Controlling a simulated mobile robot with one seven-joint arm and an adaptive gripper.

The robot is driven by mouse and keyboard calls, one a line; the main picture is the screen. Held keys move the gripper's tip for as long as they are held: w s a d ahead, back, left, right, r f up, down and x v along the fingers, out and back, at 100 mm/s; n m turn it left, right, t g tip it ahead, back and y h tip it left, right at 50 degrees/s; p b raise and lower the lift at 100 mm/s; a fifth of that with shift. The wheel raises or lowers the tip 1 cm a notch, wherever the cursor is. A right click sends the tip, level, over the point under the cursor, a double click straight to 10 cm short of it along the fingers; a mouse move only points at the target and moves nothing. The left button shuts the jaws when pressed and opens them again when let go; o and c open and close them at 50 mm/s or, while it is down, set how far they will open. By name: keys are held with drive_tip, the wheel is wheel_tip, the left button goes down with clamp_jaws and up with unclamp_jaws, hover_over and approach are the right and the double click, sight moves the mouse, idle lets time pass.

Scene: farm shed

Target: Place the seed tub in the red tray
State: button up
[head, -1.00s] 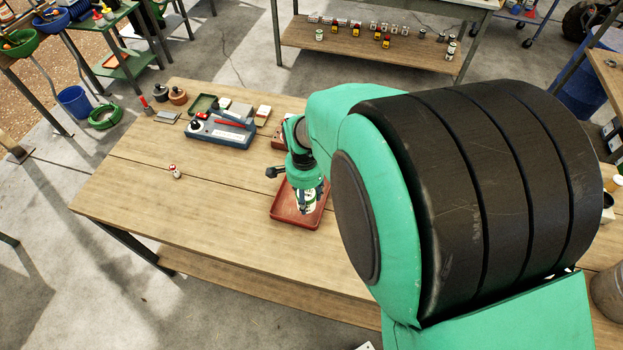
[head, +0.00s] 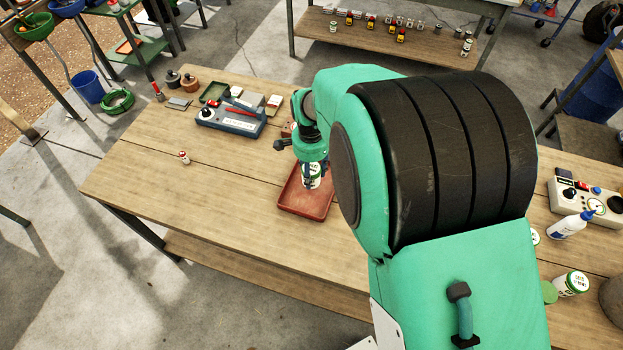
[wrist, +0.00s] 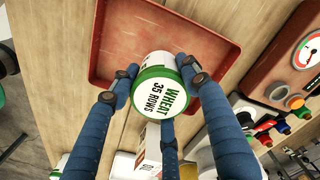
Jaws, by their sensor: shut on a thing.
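The seed tub (head: 312,178) is white with a green-rimmed lid and hangs upright in my gripper (head: 311,176). In the wrist view, the blue fingers (wrist: 163,90) are closed around the tub's sides. The red tray (head: 304,205) lies flat on the wooden table, partly covered by the tub and my arm. It also shows in the wrist view (wrist: 115,55), beyond the tub. The tub overlaps the tray's back part in the head view; I cannot tell whether its base touches the tray.
A blue-grey device (head: 232,119) stands behind and left of the tray. A small red-and-white item (head: 184,157) sits on the left of the table, with clear wood around it. At the right are a white bottle (head: 570,224) and another white-and-green tub (head: 572,284).

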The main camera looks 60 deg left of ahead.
drive_tip(key=shift+f+b, duration=0.3)
drive_tip(key=shift+f, duration=1.45)
drive_tip(key=shift+f, duration=0.15)
drive_tip(key=o, duration=1.3)
drive_tip(key=shift+c, duration=0.2)
wheel_tip(320, 180, up, 12)
drive_tip(key=shift+r+p, duration=0.2)
drive_tip(key=shift+p, duration=0.75)
